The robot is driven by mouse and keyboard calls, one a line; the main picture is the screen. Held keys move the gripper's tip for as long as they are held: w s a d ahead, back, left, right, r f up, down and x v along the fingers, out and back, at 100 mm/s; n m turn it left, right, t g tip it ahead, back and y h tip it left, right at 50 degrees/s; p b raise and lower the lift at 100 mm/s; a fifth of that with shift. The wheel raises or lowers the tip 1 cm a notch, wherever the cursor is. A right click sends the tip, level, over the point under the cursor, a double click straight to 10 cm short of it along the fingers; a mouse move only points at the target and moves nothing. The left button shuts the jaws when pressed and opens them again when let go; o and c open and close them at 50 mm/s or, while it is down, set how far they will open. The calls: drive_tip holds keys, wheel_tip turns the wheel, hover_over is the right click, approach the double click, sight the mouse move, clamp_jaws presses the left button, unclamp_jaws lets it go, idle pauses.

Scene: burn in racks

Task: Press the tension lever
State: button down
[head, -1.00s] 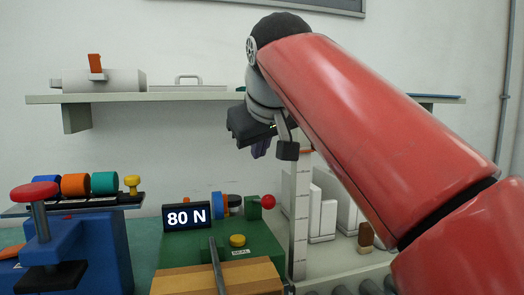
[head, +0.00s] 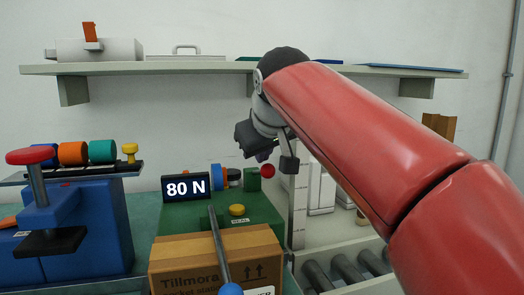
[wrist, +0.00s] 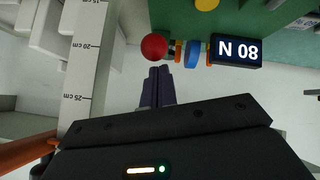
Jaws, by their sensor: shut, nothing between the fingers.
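The green machine (head: 262,212) carries a display (head: 186,187) reading 80 N, a yellow SEAL button (head: 237,210) and a red ball knob (head: 268,170). A grey lever with a blue ball end (head: 230,288) reaches toward me over a carton. Which of these is the tension lever is not labelled. My gripper (head: 263,156) is shut and empty, just above the red knob in the head view. In the wrist view its purple fingertips (wrist: 155,72) are close to the red knob (wrist: 154,46); contact cannot be told. The display (wrist: 237,51) shows upside down there.
A brown carton (head: 215,260) stands in front of the machine. A blue press with a red knob (head: 32,155) stands at left. A white ruler post (head: 298,205) is close beside my gripper. Rollers (head: 350,270) lie at right, and a shelf (head: 190,68) runs behind.

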sight(267, 220)
drive_tip(key=f+b, duration=0.1)
drive_tip(key=b, duration=0.1)
drive_tip(key=f+t+b, duration=0.1)
drive_tip(key=b, duration=0.1)
drive_tip(key=shift+s+d, duration=0.1)
drive_tip(key=shift+s, duration=0.2)
drive_tip(key=f+t+b, duration=0.1)
drive_tip(key=b, duration=0.2)
drive_tip(key=s+f+t+b, duration=0.1)
drive_tip(key=b, duration=0.2)
drive_tip(key=f+y+b, duration=0.1)
drive_tip(key=f+b, duration=0.1)
drive_tip(key=b, duration=0.2)
drive_tip(key=shift+s+d+t, duration=0.25)
drive_tip(key=shift+s+t, duration=0.05)
drive_tip(key=shift+t, duration=0.1)
drive_tip(key=shift+s+f+b, duration=0.15)
drive_tip(key=shift+f+b, duration=0.4)
drive_tip(key=shift+f, duration=0.2)
drive_tip(key=s+r+p, duration=0.4)
drive_tip(key=s+r, duration=0.3)
drive_tip(key=s, duration=0.2)
drive_tip(key=shift+s+d+r, duration=0.25)
drive_tip(key=shift+s+r, duration=0.05)
